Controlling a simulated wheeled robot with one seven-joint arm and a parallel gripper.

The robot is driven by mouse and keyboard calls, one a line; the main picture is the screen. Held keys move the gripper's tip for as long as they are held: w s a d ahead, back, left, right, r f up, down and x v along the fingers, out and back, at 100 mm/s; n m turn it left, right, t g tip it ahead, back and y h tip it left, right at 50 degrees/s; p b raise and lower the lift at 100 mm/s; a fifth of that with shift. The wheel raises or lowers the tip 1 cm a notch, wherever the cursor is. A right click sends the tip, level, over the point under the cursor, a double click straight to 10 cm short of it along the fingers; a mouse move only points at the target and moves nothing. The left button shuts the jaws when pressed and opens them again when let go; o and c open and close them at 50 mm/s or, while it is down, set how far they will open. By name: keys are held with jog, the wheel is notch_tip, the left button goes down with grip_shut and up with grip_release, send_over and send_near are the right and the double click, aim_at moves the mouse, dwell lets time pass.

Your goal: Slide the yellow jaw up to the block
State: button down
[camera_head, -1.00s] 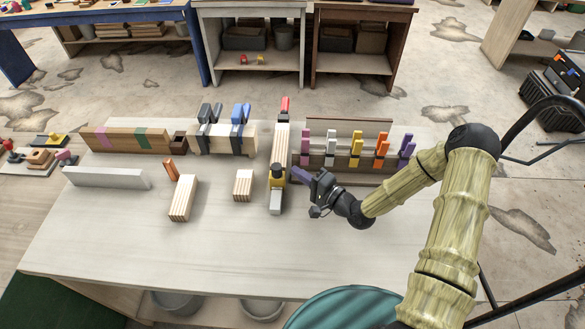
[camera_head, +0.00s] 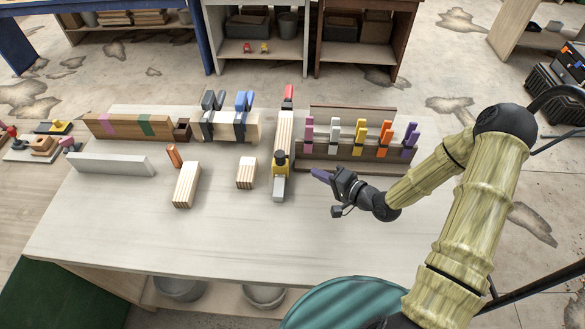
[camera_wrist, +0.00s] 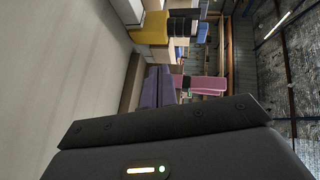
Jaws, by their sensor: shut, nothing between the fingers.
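The yellow jaw (camera_head: 281,168), with a dark knob on top, sits on a grey bar (camera_head: 279,190) near its front end. The long pale wooden block (camera_head: 285,130) lies behind it, with a red end piece (camera_head: 288,92) at the far end. The jaw looks close to the block's near end; the knob hides whether they touch. My gripper (camera_head: 317,174), with purple fingers, is shut and empty, right of the yellow jaw and apart from it. In the wrist view the fingers (camera_wrist: 157,88) are together, with the yellow jaw (camera_wrist: 152,28) above them.
A rack (camera_head: 340,152) of several coloured clamps stands just behind my gripper. Two short wooden blocks, one being the small block (camera_head: 246,173), lie left of the bar. A clamped board (camera_head: 220,130) is behind them. The table's front area is clear.

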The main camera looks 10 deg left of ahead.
jog(key=d+n+g+h, duration=0.1)
jog(key=d+h, duration=0.2)
jog(key=d+n+g+h, duration=0.1)
jog(key=d+n+h, duration=0.1)
jog(key=d+h, duration=0.1)
jog(key=shift+s+d+r, duration=0.15)
jog(key=shift+d, duration=0.15)
jog(key=s+d+r+g+h, duration=0.1)
jog(key=s+d+r+h, duration=0.2)
jog(key=s+r, duration=0.4)
jog(key=s+d+r+n+g+h, duration=0.1)
jog(key=s+d+r+g+h, duration=0.1)
jog(key=s+d+r+h, duration=0.2)
jog(key=s+d+r, duration=0.2)
jog(key=s+r, duration=0.1)
jog(key=shift+s+d+r+g, duration=0.25)
jog(key=shift+s+r+g, duration=0.05)
jog(key=shift+d, duration=0.1)
